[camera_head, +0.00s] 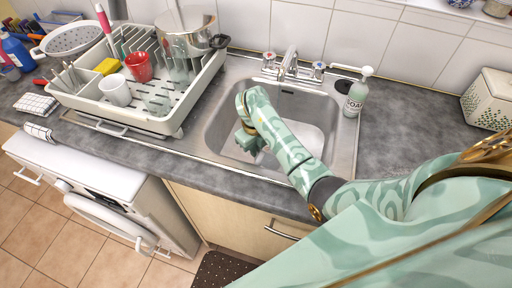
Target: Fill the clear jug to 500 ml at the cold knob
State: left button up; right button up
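My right arm reaches from the lower right over the sink (213,128). My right gripper (247,141) hangs low inside the basin, left of the middle. Its fingertips are too small and hidden to tell whether they are open or hold anything. The tap (288,66) stands at the back of the sink, with a left knob (268,60) and a right knob (318,70); I cannot tell which is cold. I cannot clearly make out the clear jug; clear vessels (179,70) stand in the dish rack. My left gripper is not in view.
The white dish rack (196,96) on the left holds a red cup (139,67), a white cup (115,90) and a steel pot (188,38). A soap bottle (357,94) stands right of the tap. A patterned box (488,100) is far right. The right counter between them is mostly clear.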

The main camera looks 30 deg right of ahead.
grip_shut()
jog(key=w+d+b, duration=0.2)
jog(key=w+d, duration=0.2)
jog(key=d, duration=0.1)
jog(key=shift+w+d+b, duration=0.2)
jog(key=shift+w+b, duration=0.1)
jog(key=shift+b, duration=0.1)
dwell(6.7)
